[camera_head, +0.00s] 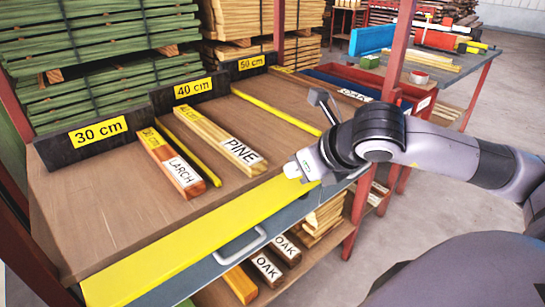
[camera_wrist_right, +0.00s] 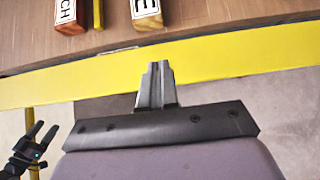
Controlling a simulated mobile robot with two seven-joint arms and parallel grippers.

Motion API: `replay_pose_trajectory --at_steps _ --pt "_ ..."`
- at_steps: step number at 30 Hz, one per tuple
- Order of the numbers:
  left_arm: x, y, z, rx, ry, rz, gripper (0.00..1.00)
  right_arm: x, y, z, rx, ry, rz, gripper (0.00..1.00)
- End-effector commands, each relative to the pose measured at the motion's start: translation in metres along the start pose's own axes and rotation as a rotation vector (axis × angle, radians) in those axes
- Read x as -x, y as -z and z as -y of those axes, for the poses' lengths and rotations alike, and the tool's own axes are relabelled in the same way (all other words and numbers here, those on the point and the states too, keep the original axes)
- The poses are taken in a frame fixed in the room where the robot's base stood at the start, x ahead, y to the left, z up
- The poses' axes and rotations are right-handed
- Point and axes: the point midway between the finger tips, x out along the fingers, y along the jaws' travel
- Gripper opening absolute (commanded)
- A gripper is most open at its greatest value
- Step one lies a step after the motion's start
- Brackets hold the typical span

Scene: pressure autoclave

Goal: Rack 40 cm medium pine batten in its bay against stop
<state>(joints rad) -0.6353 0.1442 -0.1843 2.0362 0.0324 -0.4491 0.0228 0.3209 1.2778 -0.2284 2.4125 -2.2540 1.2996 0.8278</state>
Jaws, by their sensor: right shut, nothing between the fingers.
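The pine batten (camera_head: 217,133), pale with a yellow tag and a white PINE label, lies flat on the shelf in the 40 cm bay. Its far end is close to the black 40 cm stop board (camera_head: 195,90); I cannot tell whether they touch. Its near end shows in the right wrist view (camera_wrist_right: 145,18). My right gripper (camera_head: 292,171) is shut and empty, in front of the yellow shelf edge and apart from the batten; its fingers show together in the right wrist view (camera_wrist_right: 155,82). My left gripper (camera_wrist_right: 38,140) shows only there, with its fingers apart.
A larch batten (camera_head: 168,160) lies in the 30 cm bay, left of a yellow divider strip (camera_head: 187,150). Another strip (camera_head: 275,110) bounds the 40 cm bay on the right. A grey handle (camera_head: 240,247) sits below the yellow edge (camera_head: 170,255). A red post (camera_head: 398,50) stands at right.

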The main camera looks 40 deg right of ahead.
Motion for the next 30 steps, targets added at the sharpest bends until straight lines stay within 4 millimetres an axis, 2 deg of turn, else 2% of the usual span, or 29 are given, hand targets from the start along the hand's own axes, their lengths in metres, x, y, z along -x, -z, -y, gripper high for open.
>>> replay_pose_trajectory --at_steps 7,12,19,30 --pt "0.003 -0.002 0.002 -0.002 0.005 0.01 0.77 -0.044 0.0 -0.001 -0.002 -0.003 -0.002 0.0" --pt "0.007 0.002 0.003 -0.006 0.008 0.009 0.77 -0.057 -0.019 -0.001 -0.001 -0.003 0.001 0.0" --pt "0.009 0.005 0.004 -0.01 0.012 0.003 0.77 -0.068 -0.027 -0.001 0.002 -0.001 0.0 0.0" --pt "0.009 0.003 0.005 -0.014 0.014 0.006 0.77 -0.07 -0.028 -0.001 0.002 -0.001 -0.001 0.0"
